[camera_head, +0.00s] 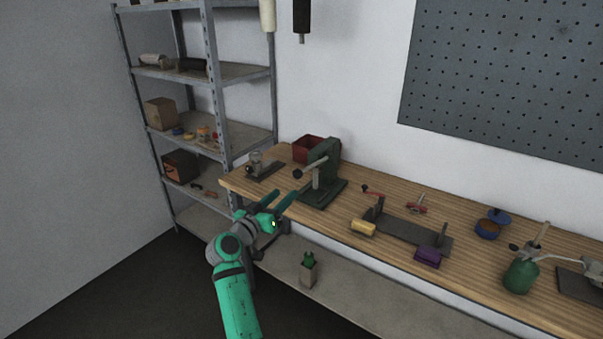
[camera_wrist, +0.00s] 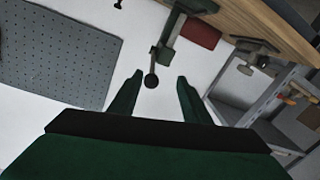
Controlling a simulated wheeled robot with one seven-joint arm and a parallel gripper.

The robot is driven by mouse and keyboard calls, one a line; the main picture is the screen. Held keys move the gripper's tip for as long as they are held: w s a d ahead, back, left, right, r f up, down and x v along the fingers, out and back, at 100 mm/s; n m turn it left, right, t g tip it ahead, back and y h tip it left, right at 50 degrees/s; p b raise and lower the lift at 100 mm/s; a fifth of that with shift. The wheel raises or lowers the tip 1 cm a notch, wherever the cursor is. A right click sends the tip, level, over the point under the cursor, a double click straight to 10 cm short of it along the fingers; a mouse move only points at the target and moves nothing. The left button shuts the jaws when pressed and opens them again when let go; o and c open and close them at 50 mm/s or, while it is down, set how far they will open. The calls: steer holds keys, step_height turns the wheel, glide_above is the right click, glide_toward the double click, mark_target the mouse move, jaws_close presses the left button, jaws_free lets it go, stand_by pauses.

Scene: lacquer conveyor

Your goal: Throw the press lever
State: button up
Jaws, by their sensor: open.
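The green press (camera_head: 331,160) stands on the workbench near its left end. Its lever (camera_head: 308,168) is a rod ending in a dark round knob (camera_head: 297,174) that sticks out to the left, over the bench's front part. My gripper (camera_head: 284,193) is open and empty, just below and in front of the knob in the head view. In the wrist view the knob (camera_wrist: 151,80) shows between the two fingertips of my gripper (camera_wrist: 160,76), nearer the left finger. It seems to lie a little beyond the tips; contact cannot be told. The press (camera_wrist: 172,28) hangs above it there.
A red bin (camera_head: 306,150) stands behind the press, and a small dark-based device (camera_head: 262,166) to its left. A metal shelf (camera_head: 212,85) stands further left. A fixture with a yellow block (camera_head: 362,228) is to the right. A lower shelf (camera_head: 345,300) runs beneath the bench.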

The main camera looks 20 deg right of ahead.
mark_target(302, 171)
steer(key=shift+m+g+h, duration=0.3)
steer(key=shift+m+h, duration=0.1)
steer(key=w+d+r, duration=0.1)
steer(key=w+d, duration=0.1)
steer(key=d, duration=0.1)
steer(key=w+d+r, duration=0.1)
steer(key=w+d, duration=0.2)
steer(key=w+d+r, duration=0.1)
steer(key=w+d, duration=0.1)
steer(key=d, duration=0.1)
steer(key=shift+w, duration=0.25)
jaws_close()
